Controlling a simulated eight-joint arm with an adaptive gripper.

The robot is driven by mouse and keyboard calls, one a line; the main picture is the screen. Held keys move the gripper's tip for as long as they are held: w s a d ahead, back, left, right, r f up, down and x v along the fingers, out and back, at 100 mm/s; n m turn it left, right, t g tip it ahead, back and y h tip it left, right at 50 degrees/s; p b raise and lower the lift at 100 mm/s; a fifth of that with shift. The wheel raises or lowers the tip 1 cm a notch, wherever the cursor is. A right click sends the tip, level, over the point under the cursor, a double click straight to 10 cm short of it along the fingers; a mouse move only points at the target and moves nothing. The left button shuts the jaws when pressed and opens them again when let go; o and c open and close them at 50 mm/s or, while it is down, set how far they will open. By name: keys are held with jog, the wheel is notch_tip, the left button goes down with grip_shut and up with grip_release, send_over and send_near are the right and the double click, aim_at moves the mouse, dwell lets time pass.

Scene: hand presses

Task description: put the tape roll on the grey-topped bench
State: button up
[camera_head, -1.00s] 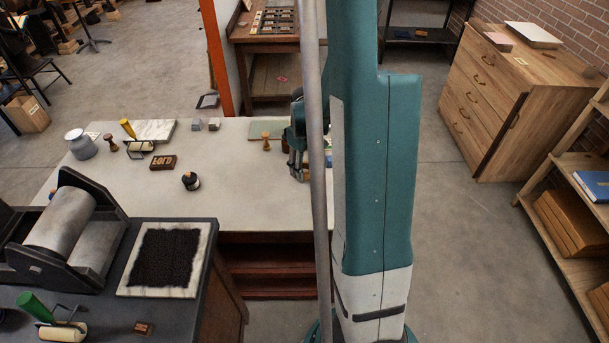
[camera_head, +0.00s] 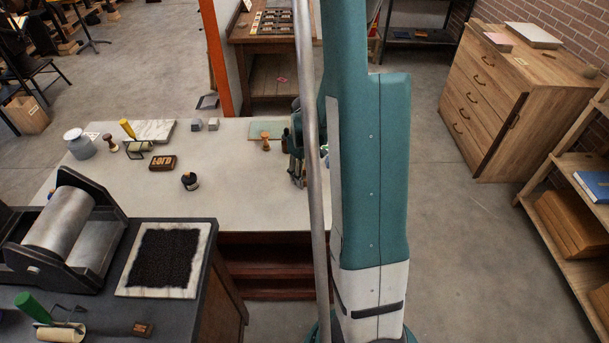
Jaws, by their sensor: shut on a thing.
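My gripper (camera_head: 298,181) hangs over the right end of the pale grey-topped bench (camera_head: 240,205), fingers pointing down, partly behind a grey pole and my arm. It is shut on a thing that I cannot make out. I cannot tell whether the fingers touch the bench top. I cannot pick out the tape roll in this view. A small dark round item with a pale label (camera_head: 190,181) stands on the bench, left of my gripper.
A wooden-handled stamp (camera_head: 265,142), a green mat (camera_head: 262,129), a lettered block (camera_head: 163,163), a yellow-handled roller (camera_head: 135,140) and a grey jar (camera_head: 78,143) are on the pale bench. A press (camera_head: 60,225) and inked slab (camera_head: 165,262) stand front left. The bench's front middle is clear.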

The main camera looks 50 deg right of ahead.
jog(key=shift+f, duration=0.15)
jog(key=o, duration=0.9)
jog(key=shift+r+p, duration=0.85)
jog(key=shift+r, duration=5.3)
